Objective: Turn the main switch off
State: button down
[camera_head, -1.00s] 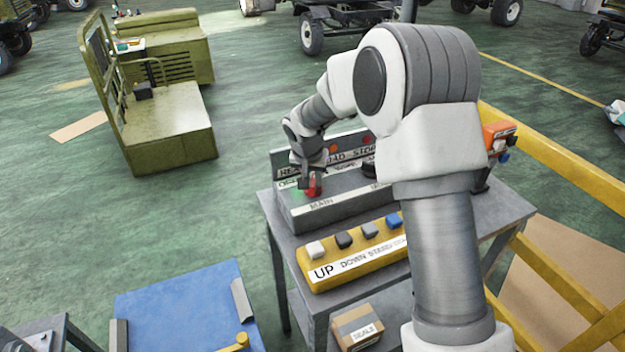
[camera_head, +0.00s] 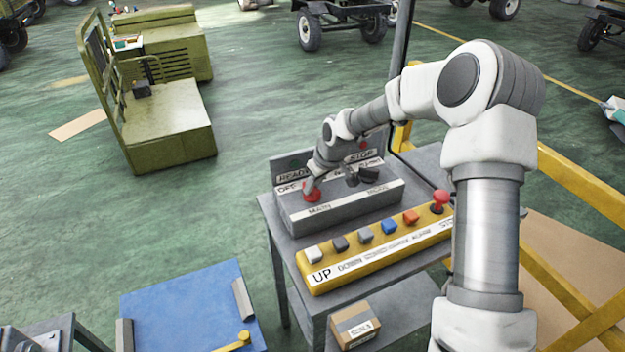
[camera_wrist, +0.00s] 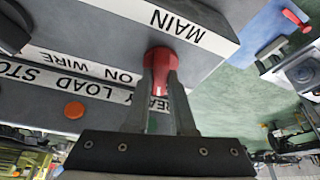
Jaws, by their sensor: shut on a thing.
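The main switch is a red knob (camera_head: 312,197) on the left of the grey control box (camera_head: 335,212), above the label "MAIN". "OFF" lettering shows just left of it in the head view. My gripper (camera_head: 314,186) reaches down to the knob from the upper right, tilted. In the wrist view the two fingers of my gripper (camera_wrist: 161,85) are shut on the red knob (camera_wrist: 161,58), one on each side. The fingers hide part of the knob and some lettering behind it, so I cannot read its exact angle.
A black mode knob (camera_head: 362,177) sits to the right on the same box. A yellow button panel (camera_head: 375,252) with several coloured buttons lies in front on the grey table (camera_head: 265,205). A cardboard box (camera_head: 355,325) stands below. Yellow rails (camera_head: 580,185) run at the right.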

jog(key=n+g, duration=0.1)
jog(key=n, duration=0.1)
jog(key=n+y+p, duration=0.1)
jog(key=n, duration=0.2)
jog(key=shift+w+d+g, duration=0.1)
jog(key=shift+w+g, duration=0.05)
jog(key=shift+g, duration=0.25)
jog(key=shift+n, duration=0.4)
jog(key=c, duration=0.8)
grip_release()
jog(key=shift+o, duration=0.2)
jog(key=b+v, duration=0.1)
jog(key=v, duration=1.6)
jog(key=shift+d+r, duration=0.2)
